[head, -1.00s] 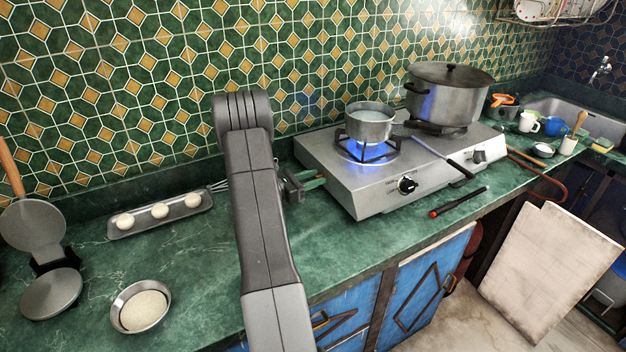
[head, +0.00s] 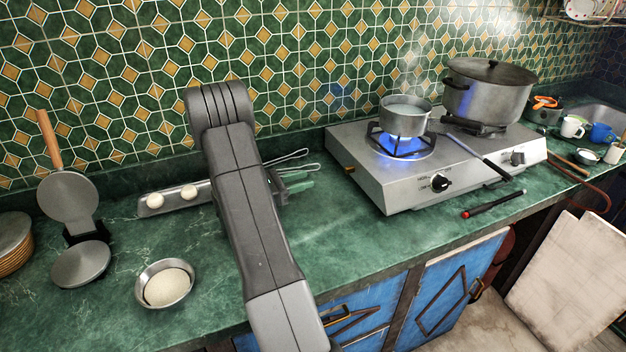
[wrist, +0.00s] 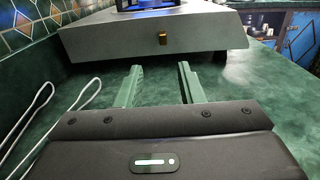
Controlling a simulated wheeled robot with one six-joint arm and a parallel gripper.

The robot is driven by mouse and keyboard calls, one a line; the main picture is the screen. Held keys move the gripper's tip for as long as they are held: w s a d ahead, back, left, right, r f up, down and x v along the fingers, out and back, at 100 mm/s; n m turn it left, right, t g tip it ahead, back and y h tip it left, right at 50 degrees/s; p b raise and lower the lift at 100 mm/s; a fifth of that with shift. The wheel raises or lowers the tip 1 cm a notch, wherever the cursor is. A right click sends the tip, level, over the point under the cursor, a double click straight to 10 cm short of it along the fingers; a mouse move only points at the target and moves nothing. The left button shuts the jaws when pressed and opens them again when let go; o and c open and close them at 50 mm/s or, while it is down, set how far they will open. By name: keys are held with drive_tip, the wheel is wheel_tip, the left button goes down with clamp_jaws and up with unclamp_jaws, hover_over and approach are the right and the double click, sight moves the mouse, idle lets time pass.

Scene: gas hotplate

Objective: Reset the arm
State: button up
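My gripper (wrist: 160,88) shows in the wrist view with its two green fingers apart and nothing between them. It hangs over the green counter, facing the side of the gas hotplate (wrist: 155,38). In the head view my gripper (head: 296,184) is partly hidden behind my arm, left of the hotplate (head: 400,195). A small saucepan (head: 405,118) sits on the lit left burner with a blue flame under it. A large lidded pot (head: 488,97) stands on the right burner.
Wire tongs (wrist: 35,115) lie beside my gripper. A tray with dough balls (head: 153,209), a bowl of flour (head: 165,284) and a round press (head: 80,263) are to the left. A red-tipped lighter (head: 493,204) lies before the hotplate. A board (head: 570,270) leans below right.

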sight(356, 170)
drive_tip(key=shift+a, duration=0.2)
drive_tip(key=p+x, duration=0.2)
drive_tip(key=x, duration=1.2)
drive_tip(key=shift+s+d+r, duration=0.1)
drive_tip(key=shift+s+d+p, duration=0.1)
drive_tip(key=shift+s+p, duration=0.5)
drive_tip(key=shift+s, duration=0.05)
